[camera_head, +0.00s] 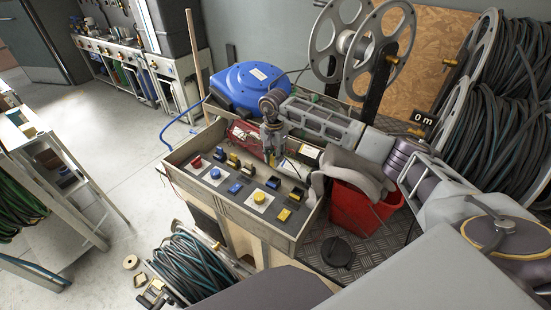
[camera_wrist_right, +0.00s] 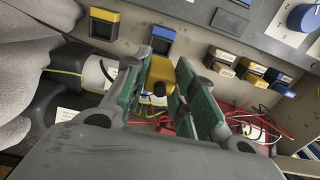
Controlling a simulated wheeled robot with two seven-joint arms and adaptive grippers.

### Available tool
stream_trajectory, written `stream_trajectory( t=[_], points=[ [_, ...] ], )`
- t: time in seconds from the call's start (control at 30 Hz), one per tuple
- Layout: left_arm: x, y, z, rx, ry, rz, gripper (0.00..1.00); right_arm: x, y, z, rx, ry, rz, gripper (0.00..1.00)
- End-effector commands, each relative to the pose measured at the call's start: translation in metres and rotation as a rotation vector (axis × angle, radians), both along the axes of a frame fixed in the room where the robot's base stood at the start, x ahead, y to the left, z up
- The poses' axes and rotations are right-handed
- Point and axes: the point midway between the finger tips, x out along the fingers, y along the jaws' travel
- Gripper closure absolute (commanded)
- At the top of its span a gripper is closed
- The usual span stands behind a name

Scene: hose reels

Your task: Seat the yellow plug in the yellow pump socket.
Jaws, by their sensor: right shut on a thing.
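My right gripper (camera_head: 270,148) hangs over the control box, and its arm comes in from the right. In the right wrist view its green-padded fingers (camera_wrist_right: 168,90) are shut on a yellow plug (camera_wrist_right: 160,72), with a dark round part facing the camera. In the head view I cannot make the plug out clearly. A yellow-fronted black socket (camera_wrist_right: 103,22) lies on the panel, left of the plug in the wrist view; it also shows in the head view (camera_head: 297,193). A blue-fronted socket (camera_wrist_right: 162,38) lies beyond the plug. The plug appears apart from both. My left gripper is not in view.
The box (camera_head: 250,225) has a raised rim and holds several coloured knobs and blocks. Red wires (camera_wrist_right: 255,125) lie beside the gripper. A grey cloth (camera_head: 350,172) and red bin (camera_head: 360,208) are at right. A blue reel (camera_head: 250,85) stands behind.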

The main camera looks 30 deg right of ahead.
Motion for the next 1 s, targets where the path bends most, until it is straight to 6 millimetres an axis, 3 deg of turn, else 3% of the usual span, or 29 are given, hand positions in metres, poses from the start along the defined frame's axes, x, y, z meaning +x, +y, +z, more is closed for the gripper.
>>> stream_trajectory(
  t=[0.37, 0.63, 1.0],
  points=[
    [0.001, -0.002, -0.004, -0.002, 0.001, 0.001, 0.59, -0.015, -0.012, -0.002, 0.007, 0.0, -0.005, 0.98],
    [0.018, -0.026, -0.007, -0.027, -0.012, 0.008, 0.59, -0.046, -0.033, -0.003, 0.011, -0.001, -0.008, 0.98],
    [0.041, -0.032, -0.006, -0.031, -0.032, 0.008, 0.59, -0.087, -0.053, 0.001, 0.002, 0.0, -0.003, 0.98]
  ],
)
